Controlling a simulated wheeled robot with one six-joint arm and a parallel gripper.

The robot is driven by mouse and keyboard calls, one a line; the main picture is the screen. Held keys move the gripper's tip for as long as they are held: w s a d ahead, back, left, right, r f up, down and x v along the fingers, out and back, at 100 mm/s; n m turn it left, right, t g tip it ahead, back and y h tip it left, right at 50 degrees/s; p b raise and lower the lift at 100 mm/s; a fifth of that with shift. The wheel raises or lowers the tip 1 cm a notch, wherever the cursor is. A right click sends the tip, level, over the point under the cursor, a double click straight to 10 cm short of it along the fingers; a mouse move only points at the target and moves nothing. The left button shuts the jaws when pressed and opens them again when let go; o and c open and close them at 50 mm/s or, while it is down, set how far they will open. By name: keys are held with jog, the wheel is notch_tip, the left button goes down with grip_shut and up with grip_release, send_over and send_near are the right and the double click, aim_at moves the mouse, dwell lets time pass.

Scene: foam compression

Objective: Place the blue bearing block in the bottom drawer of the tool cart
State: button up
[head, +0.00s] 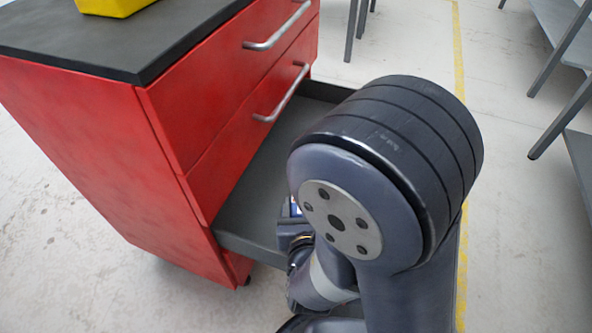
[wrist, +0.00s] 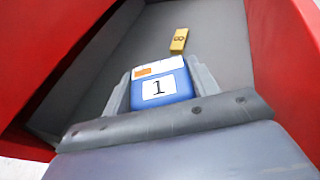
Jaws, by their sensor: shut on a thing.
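The red tool cart (head: 75,130) stands at the left in the head view. Its bottom drawer (head: 262,172) is pulled out, and its grey inside fills much of the wrist view (wrist: 125,60). My gripper (wrist: 160,82) is shut on the blue bearing block (wrist: 159,88), which bears a white label with a 1 and an orange and white strip. The block is over the drawer in the wrist view; its height above the drawer floor cannot be told. In the head view my arm hides most of the gripper, and only a sliver of blue shows.
A small yellow block (wrist: 179,40) marked 8 lies in the drawer beyond the blue block. The two upper drawers (head: 235,90) are shut. A yellow bin (head: 112,5) sits on the cart's dark top (head: 110,40). Grey racks (head: 560,60) stand at the right.

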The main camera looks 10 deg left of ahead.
jog(key=w+a+b, duration=0.2)
jog(key=w+a, duration=0.7)
jog(key=w, duration=0.6)
jog(key=f+b, duration=0.1)
jog(key=f, duration=0.1)
jog(key=f+b, duration=0.1)
jog(key=f, duration=0.1)
jog(key=f+b, duration=0.2)
jog(key=f, duration=0.1)
jog(key=shift+s+a, duration=0.1)
jog(key=shift+a, duration=0.2)
jog(key=shift+r, duration=0.1)
jog(key=o, duration=1.4)
jog(key=shift+f, duration=0.2)
